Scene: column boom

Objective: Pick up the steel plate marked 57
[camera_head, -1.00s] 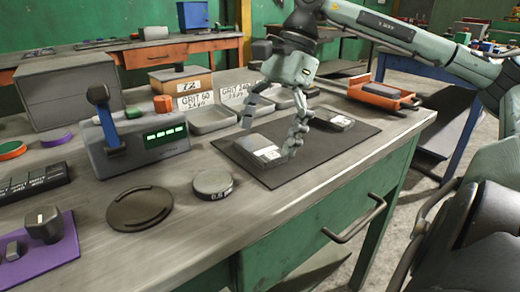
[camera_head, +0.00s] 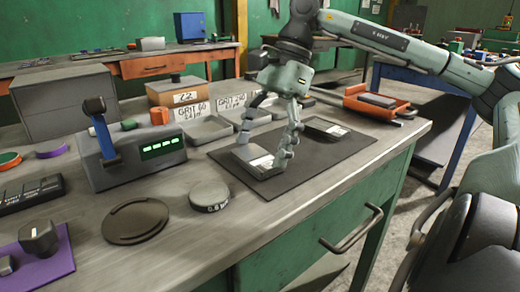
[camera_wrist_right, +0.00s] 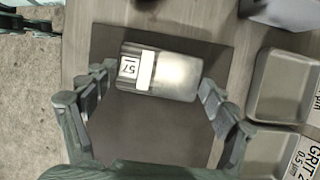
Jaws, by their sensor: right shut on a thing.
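The steel plate (camera_head: 255,162) is a flat grey block with a white label, at the left part of a dark mat (camera_head: 297,167). The right wrist view shows the plate (camera_wrist_right: 178,75) with the number 57 on its label, lying across between the two fingers. My right gripper (camera_head: 264,150) points down with one finger at each end of the plate and is shut on it; it also shows in the right wrist view (camera_wrist_right: 157,80). The plate is at or very near the mat; I see no clear gap. My left gripper is not in view.
A second plate (camera_head: 326,128) lies on the mat to the right. Grey trays (camera_head: 208,131) with grit labels stand behind, and an orange tray (camera_head: 378,103) is at the back right. A box with green display (camera_head: 160,149), a dark disc (camera_head: 135,220) and a round weight (camera_head: 209,196) are left.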

